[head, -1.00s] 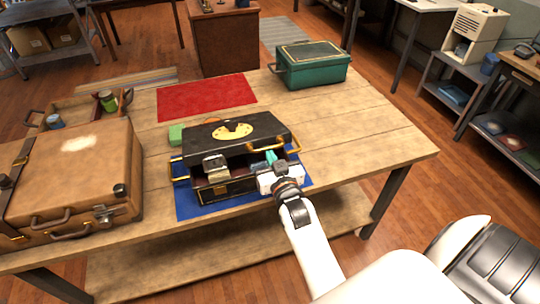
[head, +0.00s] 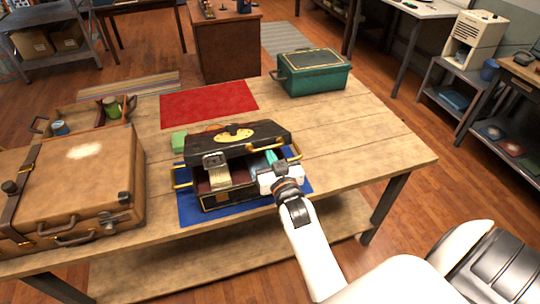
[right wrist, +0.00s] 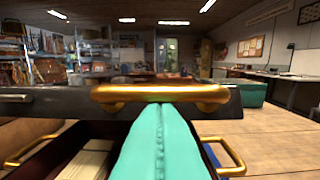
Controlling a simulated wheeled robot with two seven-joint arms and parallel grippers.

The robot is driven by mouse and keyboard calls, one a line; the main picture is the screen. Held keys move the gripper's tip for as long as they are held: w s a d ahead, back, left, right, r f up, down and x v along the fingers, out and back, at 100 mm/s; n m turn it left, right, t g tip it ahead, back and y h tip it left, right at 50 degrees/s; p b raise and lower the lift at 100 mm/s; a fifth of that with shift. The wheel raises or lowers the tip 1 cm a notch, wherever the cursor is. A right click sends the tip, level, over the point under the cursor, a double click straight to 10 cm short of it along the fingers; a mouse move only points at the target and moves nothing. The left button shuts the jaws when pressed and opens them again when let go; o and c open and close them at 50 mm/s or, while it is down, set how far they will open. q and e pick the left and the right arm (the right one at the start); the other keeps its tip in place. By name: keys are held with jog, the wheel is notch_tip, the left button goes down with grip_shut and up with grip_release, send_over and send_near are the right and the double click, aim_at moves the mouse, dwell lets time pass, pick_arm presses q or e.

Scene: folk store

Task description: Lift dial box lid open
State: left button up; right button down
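The dial box (head: 222,199) is black with gold trim and stands on a blue mat (head: 190,213). Its lid (head: 270,139), with a gold plate on top, is raised partway at the front, leaving a gap into the box. In the right wrist view the lid (right wrist: 62,102) is a dark band with a gold handle (right wrist: 160,93). My right gripper (head: 272,158) is at the box's front right. Its teal fingers (right wrist: 160,112) are together, tips right at the handle's underside; I cannot tell whether they touch it. My left gripper is not in view.
A brown suitcase (head: 75,190) and an open wooden tray (head: 88,118) are at the left. A green block (head: 179,142) and red cloth (head: 205,102) lie behind the box. A green case (head: 313,75) stands at the back right. The table's right part is clear.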

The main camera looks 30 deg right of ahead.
jog(key=shift+w+d+r+p, duration=0.1)
jog(key=shift+w+r+p, duration=0.1)
jog(key=shift+r+p, duration=0.3)
jog(key=shift+w+r+p, duration=0.2)
jog(key=shift+r+p, duration=0.15)
jog(key=shift+r, duration=0.15)
jog(key=shift+w+r, duration=0.2)
